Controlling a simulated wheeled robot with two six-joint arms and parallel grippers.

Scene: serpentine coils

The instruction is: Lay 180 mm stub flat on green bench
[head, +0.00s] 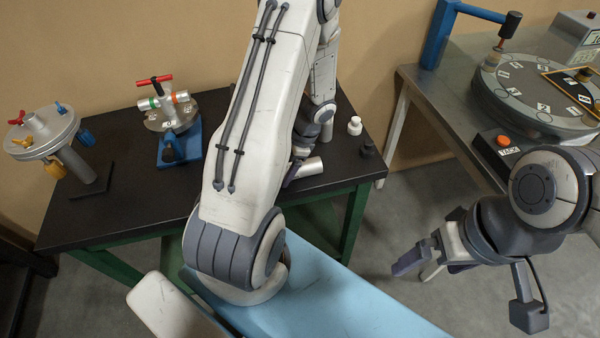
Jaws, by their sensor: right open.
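The green bench (100,222) has a dark top and green legs, and stands at the left and middle. A short pale metal cylinder, which looks like the stub (308,167), shows near the bench's right part, lying on its side or nearly so. Its left end is hidden behind my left arm. My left gripper (297,172) is low over the bench at the cylinder's left end. Its fingers are mostly hidden, so I cannot tell whether they hold the cylinder. My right gripper (420,264) is open and empty over the floor, right of the bench.
On the bench stand a flanged fixture (42,135) with coloured knobs, a blue-based valve fixture (170,120), a small white piece (354,126) and a small dark piece (367,148). A grey table (440,105) at right carries a round turntable (530,95).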

